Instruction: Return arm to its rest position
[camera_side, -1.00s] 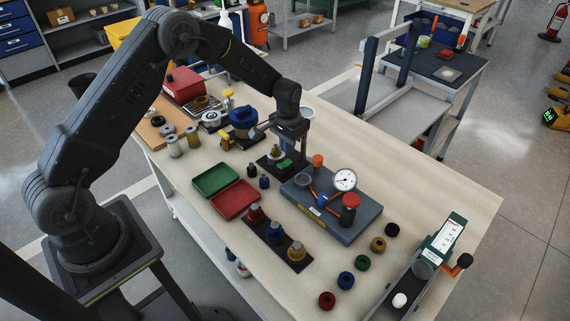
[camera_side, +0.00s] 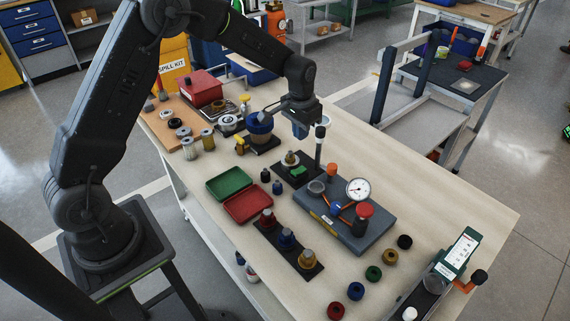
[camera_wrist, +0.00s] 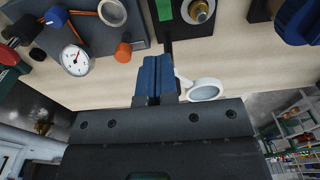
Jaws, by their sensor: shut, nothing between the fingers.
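My gripper (camera_side: 301,130) is shut and empty, with blue fingertips. It hangs above the bench, just left of the top of an upright post (camera_side: 319,148) on a black plate (camera_side: 300,179). In the wrist view the blue fingers (camera_wrist: 154,78) are together with nothing between them. Beyond them is the black plate (camera_wrist: 184,26) with a green patch and a brass-coloured fitting. A round white-rimmed piece (camera_wrist: 205,90) lies right of the fingers in that view. I cannot tell whether the fingers touch the post.
A grey fixture with a dial gauge (camera_side: 358,190) stands right of the gripper. Green (camera_side: 229,183) and red (camera_side: 248,206) trays lie at the left. A black strip (camera_side: 271,237) bears coloured fittings. A blue-topped part (camera_side: 259,127) and red box (camera_side: 201,88) stand behind.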

